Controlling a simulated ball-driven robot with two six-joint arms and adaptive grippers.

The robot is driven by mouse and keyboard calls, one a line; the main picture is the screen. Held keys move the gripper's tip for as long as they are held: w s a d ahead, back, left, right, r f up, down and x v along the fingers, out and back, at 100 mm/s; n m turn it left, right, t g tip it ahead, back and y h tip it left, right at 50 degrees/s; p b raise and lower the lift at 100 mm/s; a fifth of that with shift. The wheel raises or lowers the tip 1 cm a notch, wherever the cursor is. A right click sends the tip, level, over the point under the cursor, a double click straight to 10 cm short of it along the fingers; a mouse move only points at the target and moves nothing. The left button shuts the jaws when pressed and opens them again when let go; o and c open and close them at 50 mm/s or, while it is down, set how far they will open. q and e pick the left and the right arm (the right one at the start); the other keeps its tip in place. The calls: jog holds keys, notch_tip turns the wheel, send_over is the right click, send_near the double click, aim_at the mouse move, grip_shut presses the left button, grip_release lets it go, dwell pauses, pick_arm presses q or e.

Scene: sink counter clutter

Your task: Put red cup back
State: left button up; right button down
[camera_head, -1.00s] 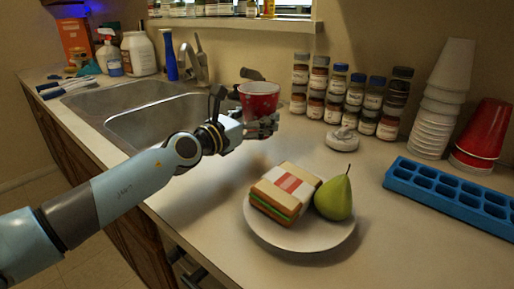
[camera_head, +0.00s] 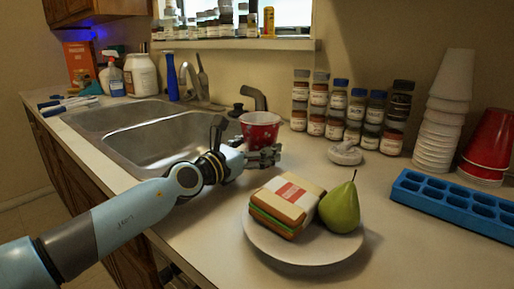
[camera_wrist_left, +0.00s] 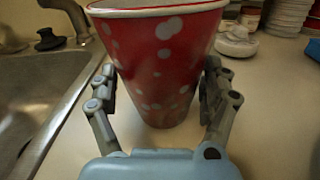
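The red cup (camera_head: 260,125) with white spots stands upright at the counter by the sink's right edge. In the left wrist view, the cup (camera_wrist_left: 163,65) fills the middle between the two fingers, its base at or just above the counter; I cannot tell which. My left gripper (camera_head: 265,156) reaches in from the left, low around the cup. In the wrist view, the left gripper (camera_wrist_left: 160,85) has one finger against each side of the cup. The far side of the cup is hidden. My right gripper is in neither view.
A plate (camera_head: 290,254) with a sandwich (camera_head: 288,203) and a pear (camera_head: 340,208) lies in front. Spice jars (camera_head: 352,112), white cups (camera_head: 441,115), red cups (camera_head: 487,145) and a blue tray (camera_head: 455,203) stand right.

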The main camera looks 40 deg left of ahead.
pick_arm(q)
jog(key=shift+o, duration=0.9)
jog(key=shift+r, duration=0.2)
jog(key=s, duration=0.3)
jog(key=s+p, duration=0.1)
jog(key=s, duration=0.3)
jog(key=s+a, duration=0.1)
jog(key=s, duration=0.3)
jog(key=shift+f, duration=0.15)
jog(key=shift+s, duration=0.55)
